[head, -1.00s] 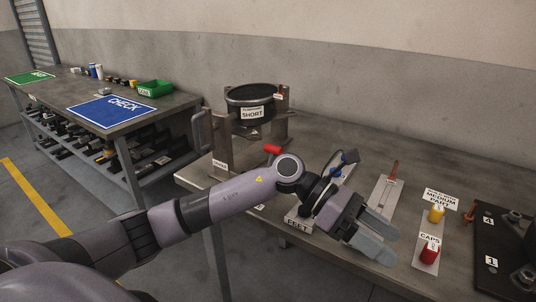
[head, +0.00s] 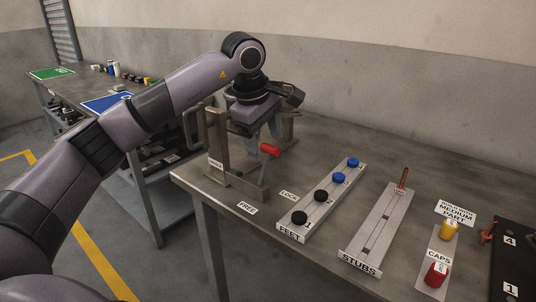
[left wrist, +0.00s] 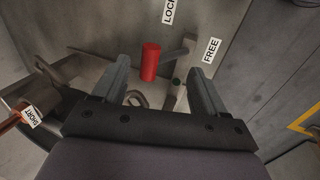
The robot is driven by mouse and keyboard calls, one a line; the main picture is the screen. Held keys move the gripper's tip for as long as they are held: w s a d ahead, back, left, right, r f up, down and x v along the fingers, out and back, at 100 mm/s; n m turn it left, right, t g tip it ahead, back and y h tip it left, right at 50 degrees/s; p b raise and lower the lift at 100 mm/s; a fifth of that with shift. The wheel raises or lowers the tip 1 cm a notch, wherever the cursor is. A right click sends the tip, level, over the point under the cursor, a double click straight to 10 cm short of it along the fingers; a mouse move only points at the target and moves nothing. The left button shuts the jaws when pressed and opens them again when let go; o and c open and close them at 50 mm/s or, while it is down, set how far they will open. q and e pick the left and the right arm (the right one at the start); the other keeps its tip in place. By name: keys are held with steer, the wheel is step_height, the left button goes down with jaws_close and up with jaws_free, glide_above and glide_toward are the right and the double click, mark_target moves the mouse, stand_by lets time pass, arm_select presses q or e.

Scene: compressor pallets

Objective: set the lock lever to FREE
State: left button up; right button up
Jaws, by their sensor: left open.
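The lock lever has a red handle (head: 270,151) on the stand at the table's left end. In the left wrist view the red handle (left wrist: 150,62) shows between my fingers, nearer the left one, with a grey bar beside it. My left gripper (head: 262,142) is open and points down at the handle; whether it touches the handle cannot be told. A FREE label (head: 247,208) and a LOCK label (head: 289,195) lie on the table in front of the stand. Which label the lever stands at is unclear. My right gripper is not in view.
The stand (head: 219,150) has metal uprights near my gripper. To its right lie the FEET rack (head: 318,207) with black and blue knobs, the STUBS rack (head: 379,230) and the CAPS plate (head: 436,262). A blue CHECK mat (head: 105,102) lies on the other table.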

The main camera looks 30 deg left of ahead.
mark_target(269, 156)
arm_select(q)
steer(key=shift+x, duration=2.25)
